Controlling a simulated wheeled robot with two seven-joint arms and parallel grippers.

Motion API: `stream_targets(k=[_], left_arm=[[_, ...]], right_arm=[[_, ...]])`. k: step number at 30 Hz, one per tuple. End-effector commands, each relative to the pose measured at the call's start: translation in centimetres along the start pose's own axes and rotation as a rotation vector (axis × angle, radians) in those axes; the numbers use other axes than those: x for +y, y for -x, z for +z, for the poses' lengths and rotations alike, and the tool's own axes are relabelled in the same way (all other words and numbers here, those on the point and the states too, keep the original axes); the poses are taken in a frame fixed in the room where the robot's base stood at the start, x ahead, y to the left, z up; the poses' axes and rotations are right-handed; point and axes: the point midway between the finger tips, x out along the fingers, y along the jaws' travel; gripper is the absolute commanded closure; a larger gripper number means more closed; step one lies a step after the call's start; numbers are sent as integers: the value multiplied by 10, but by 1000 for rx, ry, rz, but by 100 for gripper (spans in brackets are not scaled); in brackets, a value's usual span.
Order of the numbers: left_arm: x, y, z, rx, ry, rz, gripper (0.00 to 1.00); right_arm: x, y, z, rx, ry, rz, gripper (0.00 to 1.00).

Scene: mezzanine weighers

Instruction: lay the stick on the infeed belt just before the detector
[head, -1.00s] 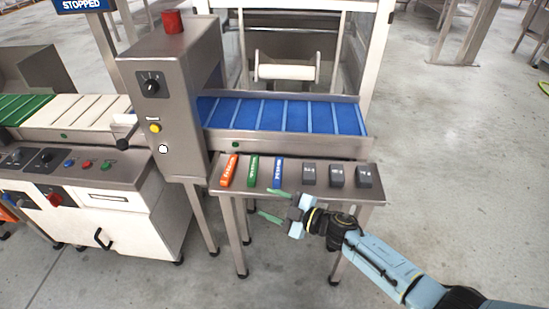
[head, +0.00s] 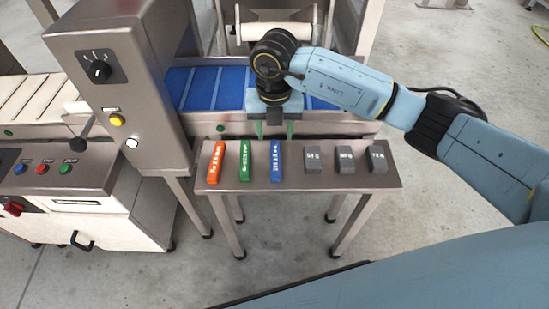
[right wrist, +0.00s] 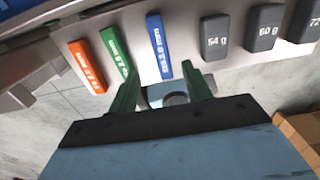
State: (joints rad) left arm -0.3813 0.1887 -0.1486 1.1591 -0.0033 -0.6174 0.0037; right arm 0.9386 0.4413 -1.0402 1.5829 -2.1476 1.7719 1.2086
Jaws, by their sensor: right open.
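Orange (head: 216,162), green (head: 245,161) and blue (head: 277,161) sticks lie side by side on a steel shelf (head: 300,181). The blue belt (head: 215,88) runs behind the shelf, to the right of the steel detector housing (head: 150,110). My right gripper (head: 274,131) is open and empty, fingers pointing down at the shelf's back edge near the blue stick. In the right wrist view the blue stick (right wrist: 159,46) shows beyond and between the green fingertips (right wrist: 162,84), apart from them. My arm hides part of the belt. My left gripper is not in view.
Grey weights marked 54 g (right wrist: 215,37), 60 g (right wrist: 265,28) and 72 g stand right of the sticks. A cream belt (head: 30,105) and control cabinet (head: 70,215) are left of the detector. A brown box (right wrist: 302,135) shows at the wrist view's lower right.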

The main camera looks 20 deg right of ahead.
Motion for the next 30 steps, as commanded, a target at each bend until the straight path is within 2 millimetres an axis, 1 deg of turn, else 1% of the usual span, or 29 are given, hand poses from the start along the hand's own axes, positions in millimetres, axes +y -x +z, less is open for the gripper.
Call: stream_targets(k=[1,3,6,11,21,24,30], left_arm=[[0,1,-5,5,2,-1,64],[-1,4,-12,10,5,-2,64],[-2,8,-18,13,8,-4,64],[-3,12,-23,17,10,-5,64],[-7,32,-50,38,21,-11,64],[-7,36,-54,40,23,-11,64],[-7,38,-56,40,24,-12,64]], right_arm=[[0,-13,-1,4,-1,-1,51],[0,-24,0,2,-1,0,51],[1,-35,-1,3,1,2,51],[0,-42,0,2,1,2,51],[-2,-83,0,3,1,4,51],[-2,-90,0,3,0,3,51],[-2,-91,0,2,1,4,51]])
